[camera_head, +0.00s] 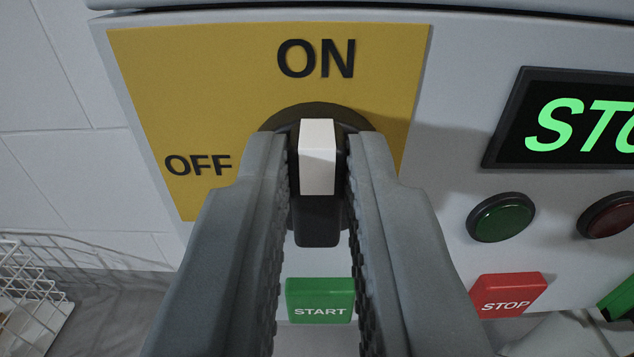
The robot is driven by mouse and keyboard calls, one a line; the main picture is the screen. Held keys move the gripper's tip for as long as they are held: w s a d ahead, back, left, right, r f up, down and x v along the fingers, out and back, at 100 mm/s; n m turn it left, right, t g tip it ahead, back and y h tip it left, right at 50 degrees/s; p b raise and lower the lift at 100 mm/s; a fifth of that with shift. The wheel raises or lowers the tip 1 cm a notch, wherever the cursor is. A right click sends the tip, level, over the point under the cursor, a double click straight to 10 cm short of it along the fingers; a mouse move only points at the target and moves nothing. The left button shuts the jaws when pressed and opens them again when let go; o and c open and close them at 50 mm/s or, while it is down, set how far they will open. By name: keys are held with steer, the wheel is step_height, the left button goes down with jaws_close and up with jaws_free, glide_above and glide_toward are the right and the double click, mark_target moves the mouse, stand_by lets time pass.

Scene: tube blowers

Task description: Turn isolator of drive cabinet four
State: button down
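The isolator is a black rotary knob (319,220) with a white marker on its handle, on a yellow plate (240,80). The handle stands upright, with the white marker at its upper end towards the word ON. The word OFF is at the left of the plate. My gripper (318,165) has one ridged grey finger on each side of the handle. The fingertips appear to press against its sides, with no clear gap. The fingers hide parts of the knob's round base. No cabinet number is in view.
A green START label (320,300) is below the knob. To the right are a display (575,125) with cut-off green letters "STO", a green button (501,217), a dark red button (608,215) and a red STOP label (508,294). A white wire basket (30,290) is at lower left.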

stand_by(0.3)
steer(key=shift+a+f+n, duration=0.3)
steer(key=shift+n, duration=2.65)
steer(key=shift+a+f+n, duration=0.3)
steer(key=shift+f+n, duration=0.05)
steer(key=shift+n, duration=2.65)
steer(key=shift+a+f+n, duration=0.3)
steer(key=shift+n, duration=2.65)
steer(key=c, duration=1.4)
jaws_free()
steer(key=s, duration=1.7)
steer(key=shift+s, duration=0.25)
